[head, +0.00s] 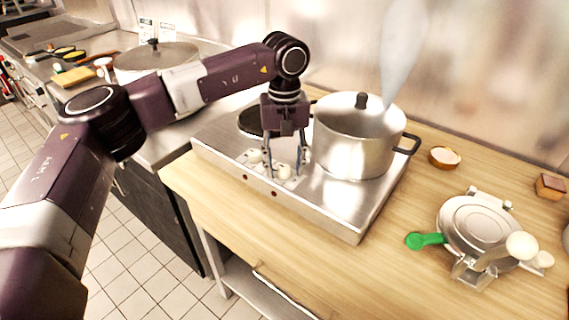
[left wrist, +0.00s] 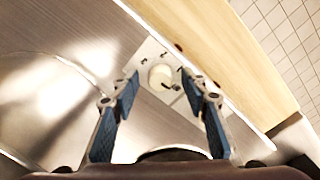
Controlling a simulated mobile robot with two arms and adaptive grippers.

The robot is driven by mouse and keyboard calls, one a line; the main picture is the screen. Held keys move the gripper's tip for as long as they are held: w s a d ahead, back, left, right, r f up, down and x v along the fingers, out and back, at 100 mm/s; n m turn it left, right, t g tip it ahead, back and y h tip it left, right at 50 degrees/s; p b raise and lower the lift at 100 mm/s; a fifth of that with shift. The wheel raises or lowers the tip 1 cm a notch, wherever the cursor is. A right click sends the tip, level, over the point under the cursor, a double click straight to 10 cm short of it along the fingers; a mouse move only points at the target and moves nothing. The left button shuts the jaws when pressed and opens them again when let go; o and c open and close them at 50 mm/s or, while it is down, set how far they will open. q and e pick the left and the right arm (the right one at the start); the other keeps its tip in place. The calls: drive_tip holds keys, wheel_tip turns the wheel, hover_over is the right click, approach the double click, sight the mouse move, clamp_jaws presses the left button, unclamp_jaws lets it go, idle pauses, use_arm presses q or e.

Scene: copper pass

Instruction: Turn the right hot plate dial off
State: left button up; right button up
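The steel hot plate (head: 340,210) stands on a wooden counter. Its right dial (head: 284,172), a cream knob on a pale marked plate, is on the front part of the top. The left dial (head: 255,156) is beside it. My left gripper (head: 286,170) points down over the right dial, fingers on either side. In the left wrist view the gripper (left wrist: 160,85) is open, and one cream dial (left wrist: 160,76) shows between the spread fingertips, with gaps on both sides. I cannot tell the dial's exact setting. My right gripper is not in view.
A lidded steel pot (head: 350,150) stands on the hot plate's right side, close to my gripper, with steam above it. The left burner (head: 250,122) is bare. A waffle iron (head: 480,225) with a green handle and a small bowl (head: 444,157) sit to the right.

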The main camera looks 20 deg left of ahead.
sight(284, 168)
use_arm(q)
wheel_tip(284, 168, up, 12)
idle(0.6)
drive_tip(key=shift+s, duration=0.1)
